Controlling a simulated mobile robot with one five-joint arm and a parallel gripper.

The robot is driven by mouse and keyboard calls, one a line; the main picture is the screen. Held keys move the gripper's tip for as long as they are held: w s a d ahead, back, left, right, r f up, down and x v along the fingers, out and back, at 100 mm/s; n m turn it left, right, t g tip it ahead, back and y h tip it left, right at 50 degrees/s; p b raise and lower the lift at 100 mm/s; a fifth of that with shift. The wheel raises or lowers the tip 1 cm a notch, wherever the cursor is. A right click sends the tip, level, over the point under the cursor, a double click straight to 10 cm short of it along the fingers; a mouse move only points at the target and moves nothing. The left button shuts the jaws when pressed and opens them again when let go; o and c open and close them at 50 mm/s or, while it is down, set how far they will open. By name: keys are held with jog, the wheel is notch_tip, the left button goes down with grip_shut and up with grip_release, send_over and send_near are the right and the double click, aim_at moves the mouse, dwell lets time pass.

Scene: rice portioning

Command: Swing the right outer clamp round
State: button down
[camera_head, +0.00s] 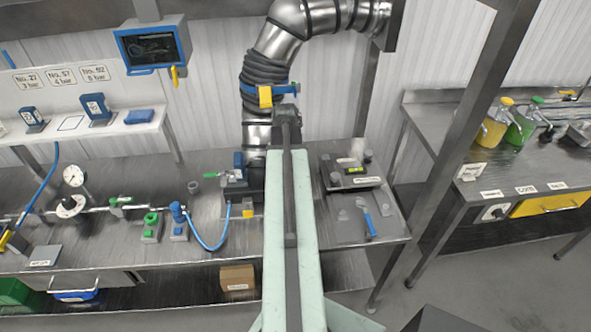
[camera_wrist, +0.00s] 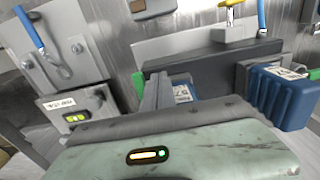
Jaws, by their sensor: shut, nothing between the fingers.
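In the wrist view my gripper (camera_wrist: 157,90) shows as narrow grey fingers, shut and empty. A green handle part (camera_wrist: 138,84) lies just left of the fingers, apparently on the right outer clamp; I cannot tell whether they touch. A blue block with a white label (camera_wrist: 183,90) is just right of the fingers, in front of a dark grey bar (camera_wrist: 205,58). A second blue block (camera_wrist: 285,95) stands farther right. In the head view my arm hides this right side of the fixture; only its left side, with a blue block (camera_head: 239,160) and green handle (camera_head: 215,174), shows.
A plate with knobs and a level (camera_head: 352,170) and a blue-handled tool (camera_head: 368,226) lie right of my arm. A ribbed duct (camera_head: 265,72) rises behind. A blue hose (camera_head: 210,246) runs along the left, where a gauge (camera_head: 73,176) stands.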

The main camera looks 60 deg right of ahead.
jog(key=shift+s+d, duration=0.6)
jog(key=shift+s, duration=0.3)
jog(key=shift+s+d, duration=0.75)
jog(key=shift+s, duration=0.15)
jog(key=shift+d, duration=0.1)
jog(key=shift+s+d, duration=0.55)
jog(key=shift+d, duration=0.3)
